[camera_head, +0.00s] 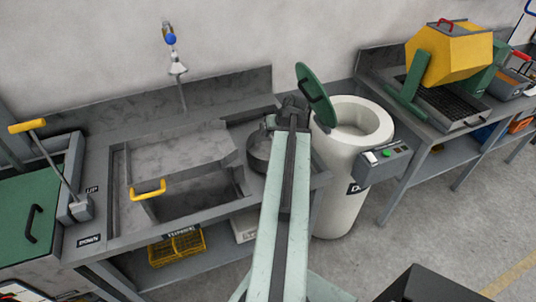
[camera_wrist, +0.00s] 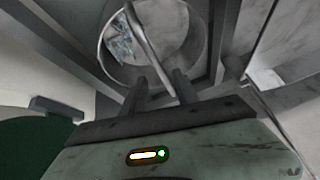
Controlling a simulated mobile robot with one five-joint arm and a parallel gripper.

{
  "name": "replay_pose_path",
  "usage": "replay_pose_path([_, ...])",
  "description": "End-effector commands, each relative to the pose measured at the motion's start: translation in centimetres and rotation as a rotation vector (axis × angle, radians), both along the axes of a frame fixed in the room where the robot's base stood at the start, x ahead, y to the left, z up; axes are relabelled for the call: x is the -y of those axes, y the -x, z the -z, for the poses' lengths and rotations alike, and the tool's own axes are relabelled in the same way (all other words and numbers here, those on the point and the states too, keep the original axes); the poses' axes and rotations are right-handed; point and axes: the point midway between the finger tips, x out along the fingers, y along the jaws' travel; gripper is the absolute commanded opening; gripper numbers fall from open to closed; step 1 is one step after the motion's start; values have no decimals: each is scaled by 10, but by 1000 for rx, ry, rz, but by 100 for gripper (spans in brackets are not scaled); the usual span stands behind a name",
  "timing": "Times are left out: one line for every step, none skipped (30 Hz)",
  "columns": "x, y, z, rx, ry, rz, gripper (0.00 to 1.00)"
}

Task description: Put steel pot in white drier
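The steel pot (camera_head: 257,153) is a round grey vessel at the right end of the metal sink bench, partly hidden by my arm. In the wrist view the pot (camera_wrist: 197,38) is seen from above, with its bar handle (camera_wrist: 150,42) across the opening and something bluish grey inside. My gripper (camera_wrist: 160,80) is at the pot, its two fingers apart with the handle running between them. A gap shows on the left of the handle; contact is unclear. The white drier (camera_head: 340,185) stands right of the bench, its green lid (camera_head: 315,95) raised and its round opening uncovered.
The sink bench (camera_head: 190,150) has a yellow-handled cover (camera_head: 148,190) and a tap (camera_head: 178,65). A control box (camera_head: 385,160) juts from the drier's front. A yellow tumbler (camera_head: 450,52) stands on the right bench. Floor at the right front is partly clear.

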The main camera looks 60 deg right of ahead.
Motion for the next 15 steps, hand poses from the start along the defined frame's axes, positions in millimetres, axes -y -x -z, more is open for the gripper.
replay_pose_path([1,1,0,0,0,2,36])
replay_pose_path([2,2,1,0,0,4,36])
replay_pose_path([3,2,4,0,0,6,36])
replay_pose_path([5,2,7,0,0,7,36])
replay_pose_path([6,1,11,0,0,9,36])
replay_pose_path([9,-1,16,-1,0,11,36])
replay_pose_path([10,-2,20,-1,0,12,36])
replay_pose_path([12,-3,23,-1,0,13,36])
replay_pose_path([13,-4,24,0,0,15,36])
replay_pose_path([13,-4,24,-1,1,16,36])
replay_pose_path([14,-3,23,-1,0,17,36])
replay_pose_path([14,-3,22,-1,0,18,36])
replay_pose_path([15,-4,24,-1,0,19,36])
replay_pose_path([15,-5,26,-1,0,19,36])
replay_pose_path([16,-8,31,-1,0,19,36])
